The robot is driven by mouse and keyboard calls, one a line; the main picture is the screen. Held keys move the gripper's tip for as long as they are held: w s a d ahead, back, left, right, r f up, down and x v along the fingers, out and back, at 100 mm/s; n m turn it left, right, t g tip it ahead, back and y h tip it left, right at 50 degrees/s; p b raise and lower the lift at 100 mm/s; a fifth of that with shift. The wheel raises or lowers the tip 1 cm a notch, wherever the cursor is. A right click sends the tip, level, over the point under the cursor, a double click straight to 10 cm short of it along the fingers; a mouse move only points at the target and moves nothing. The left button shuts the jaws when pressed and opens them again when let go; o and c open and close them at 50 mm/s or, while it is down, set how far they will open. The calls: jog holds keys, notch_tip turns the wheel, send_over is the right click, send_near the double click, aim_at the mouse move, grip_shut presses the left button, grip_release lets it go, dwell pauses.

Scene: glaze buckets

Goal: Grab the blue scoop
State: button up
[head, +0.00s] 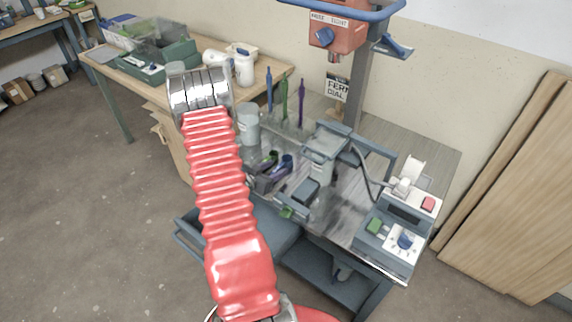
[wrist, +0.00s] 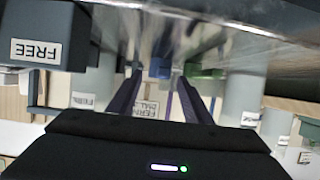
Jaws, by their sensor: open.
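A slim, upright blue tool (head: 269,90), which looks like the blue scoop, stands behind the bench in the head view, left of a green one (head: 284,100) and a purple one (head: 301,103). In the wrist view, which looks upside down, my gripper (wrist: 160,78) is open with its two dark fingers apart. A blurred blue piece (wrist: 160,68) shows between and beyond the fingertips; I cannot tell whether it is the scoop. A green piece (wrist: 204,72) lies to its right. I cannot make out my gripper in the head view.
A grey holder (head: 262,184) with green and purple pieces sits near a grey machine (head: 322,142). A control box (head: 400,228) stands right. In the wrist view a dark block labelled FREE (wrist: 40,50) is close on the left, with pale cylinders on both sides.

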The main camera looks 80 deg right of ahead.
aim_at(281, 164)
jog(key=shift+x, duration=2.65)
jog(key=shift+r, duration=0.15)
jog(key=c, duration=0.9)
jog(key=shift+o, duration=0.2)
jog(key=shift+r, duration=5)
